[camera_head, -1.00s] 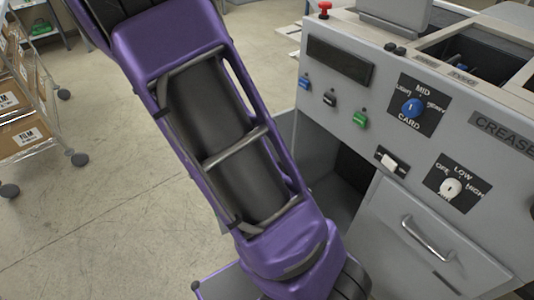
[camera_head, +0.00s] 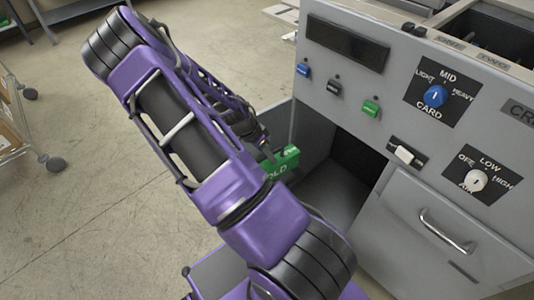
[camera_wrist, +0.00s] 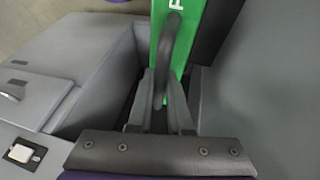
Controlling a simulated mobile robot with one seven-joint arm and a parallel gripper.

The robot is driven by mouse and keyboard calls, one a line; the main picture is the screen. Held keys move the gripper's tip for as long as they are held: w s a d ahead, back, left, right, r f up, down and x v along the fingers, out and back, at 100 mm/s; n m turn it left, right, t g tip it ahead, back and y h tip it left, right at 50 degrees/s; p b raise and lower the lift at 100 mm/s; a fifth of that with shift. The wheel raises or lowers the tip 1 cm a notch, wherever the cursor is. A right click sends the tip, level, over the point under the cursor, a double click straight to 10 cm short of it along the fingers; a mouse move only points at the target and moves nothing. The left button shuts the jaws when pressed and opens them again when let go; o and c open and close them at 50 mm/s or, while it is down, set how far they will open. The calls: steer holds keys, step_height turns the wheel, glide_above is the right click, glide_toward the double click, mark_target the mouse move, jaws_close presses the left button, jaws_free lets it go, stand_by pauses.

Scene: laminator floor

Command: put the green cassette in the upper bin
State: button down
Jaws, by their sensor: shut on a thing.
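The green cassette (camera_head: 285,163) shows in the head view beside the open front of the grey machine, partly hidden by my purple arm. White letters show on it. In the wrist view the cassette (camera_wrist: 184,45) is upright in the picture, with a dark curved handle (camera_wrist: 172,40) in front of it. My gripper (camera_wrist: 163,98) is shut on the cassette at this handle. The jaws are hidden behind my arm in the head view. A dark open bay (camera_head: 345,185) with a grey floor lies right of the cassette. I cannot tell whether it is the upper bin.
The machine's panel (camera_head: 385,75) carries knobs and coloured buttons. A closed drawer front (camera_head: 425,235) with a metal handle is right of the bay. A grey side wall (camera_head: 281,122) stands left of the bay. The floor (camera_head: 90,185) at left is mostly clear, with a wheeled rack (camera_head: 15,125) at its edge.

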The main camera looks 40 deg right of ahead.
steer(key=shift+f+b, duration=2.85)
steer(key=shift+f, duration=1.3)
steer(key=shift+f+b, duration=0.6)
steer(key=shift+f, duration=0.1)
steer(key=c, duration=0.8)
jaws_free()
steer(key=shift+o, duration=0.2)
